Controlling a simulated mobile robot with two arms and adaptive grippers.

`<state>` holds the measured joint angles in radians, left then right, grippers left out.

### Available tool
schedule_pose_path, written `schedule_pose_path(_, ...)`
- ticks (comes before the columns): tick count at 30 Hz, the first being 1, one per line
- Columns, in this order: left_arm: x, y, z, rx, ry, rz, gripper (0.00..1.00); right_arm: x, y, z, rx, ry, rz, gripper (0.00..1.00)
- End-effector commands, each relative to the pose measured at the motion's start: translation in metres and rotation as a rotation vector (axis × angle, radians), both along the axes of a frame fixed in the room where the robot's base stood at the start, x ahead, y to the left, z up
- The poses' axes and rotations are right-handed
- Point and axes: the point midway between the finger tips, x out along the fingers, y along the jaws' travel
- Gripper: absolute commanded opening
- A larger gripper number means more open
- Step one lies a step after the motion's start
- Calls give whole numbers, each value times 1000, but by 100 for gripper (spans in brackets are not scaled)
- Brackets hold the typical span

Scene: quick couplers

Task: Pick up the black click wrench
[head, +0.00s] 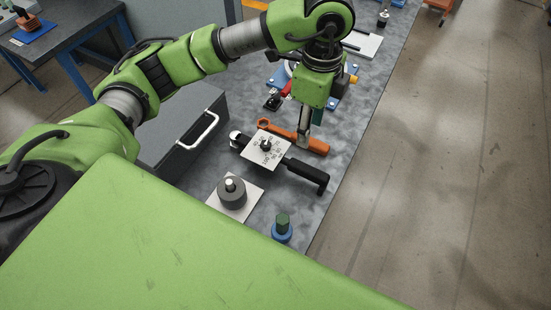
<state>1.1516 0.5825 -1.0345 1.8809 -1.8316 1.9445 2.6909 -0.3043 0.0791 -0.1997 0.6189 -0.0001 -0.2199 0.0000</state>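The black click wrench (307,171) lies on the grey bench mat in the head view. Its dark handle points to the lower right, and its head end shows at the upper left, past a white printed plate (262,158). The plate covers its middle in this view. An orange wrench (277,130) lies just behind it. My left gripper (304,138) points down over the orange wrench, behind the black wrench's handle and apart from it. Its fingers are seen edge-on and overlap, so its opening is unclear. My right gripper is out of view.
A round grey part on a white plate (241,212) and a blue-based part (282,233) stand nearer. A grey case (176,150) with a white handle is at the left. Blue and red fixtures stand behind the gripper. The bench edge runs along the right.

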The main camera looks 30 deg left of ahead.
Motion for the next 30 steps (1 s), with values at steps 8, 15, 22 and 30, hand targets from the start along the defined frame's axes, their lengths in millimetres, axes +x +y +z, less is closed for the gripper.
schedule_pose_path(8, 0, 0, -32, 0, 0, 0, 40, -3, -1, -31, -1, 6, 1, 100)
schedule_pose_path(15, -2, 1, -64, 2, 7, 1, 40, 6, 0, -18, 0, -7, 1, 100)
schedule_pose_path(22, -1, 0, -104, 1, 3, 1, 40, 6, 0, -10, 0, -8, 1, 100)
schedule_pose_path(30, -4, 1, -124, 2, 4, 1, 40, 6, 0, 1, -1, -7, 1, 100)
